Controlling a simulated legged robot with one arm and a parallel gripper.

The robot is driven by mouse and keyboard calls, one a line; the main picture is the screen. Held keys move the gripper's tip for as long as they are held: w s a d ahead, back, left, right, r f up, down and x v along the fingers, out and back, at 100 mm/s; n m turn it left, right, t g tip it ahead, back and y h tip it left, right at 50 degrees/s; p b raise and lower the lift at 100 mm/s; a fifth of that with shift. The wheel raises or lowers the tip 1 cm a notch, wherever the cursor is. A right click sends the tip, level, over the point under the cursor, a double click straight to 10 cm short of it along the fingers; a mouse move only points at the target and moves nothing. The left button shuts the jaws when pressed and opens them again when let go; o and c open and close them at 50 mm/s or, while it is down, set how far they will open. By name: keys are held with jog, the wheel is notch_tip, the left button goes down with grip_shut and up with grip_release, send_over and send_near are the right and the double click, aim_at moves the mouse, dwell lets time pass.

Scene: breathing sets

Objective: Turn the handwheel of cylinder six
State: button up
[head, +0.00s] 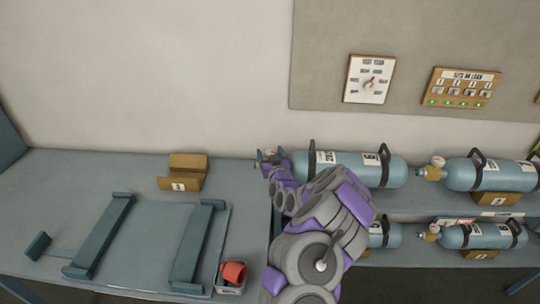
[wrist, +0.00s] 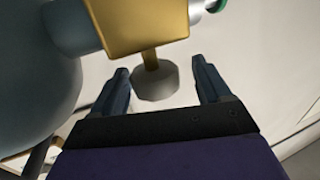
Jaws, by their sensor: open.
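My gripper (head: 268,156) is at the valve end of the upper left blue cylinder (head: 390,171), and my arm hides part of that cylinder. In the wrist view my gripper (wrist: 162,68) is open, with one dark finger on each side of a grey handwheel (wrist: 157,84). A gap shows between the handwheel and each finger. The handwheel sits on a short stem below a brass valve (wrist: 146,22), which joins the cylinder's rounded blue end (wrist: 28,65).
More cylinders lie on the rack: upper right (head: 500,175), lower right (head: 480,236) and lower middle (head: 384,235). On the left bench (head: 60,180) are a cardboard-coloured holder (head: 182,182), two dark bars and a red item (head: 234,271) in a small box.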

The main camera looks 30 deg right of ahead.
jog(key=shift+w+d+f, duration=0.1)
jog(key=shift+d, duration=0.35)
jog(key=shift+a, duration=0.25)
jog(key=c, duration=1)
jog(key=shift+o, duration=0.2)
jog(key=shift+m+h+p, duration=0.3)
jog(key=shift+h+p, duration=0.1)
jog(key=shift+p, duration=0.2)
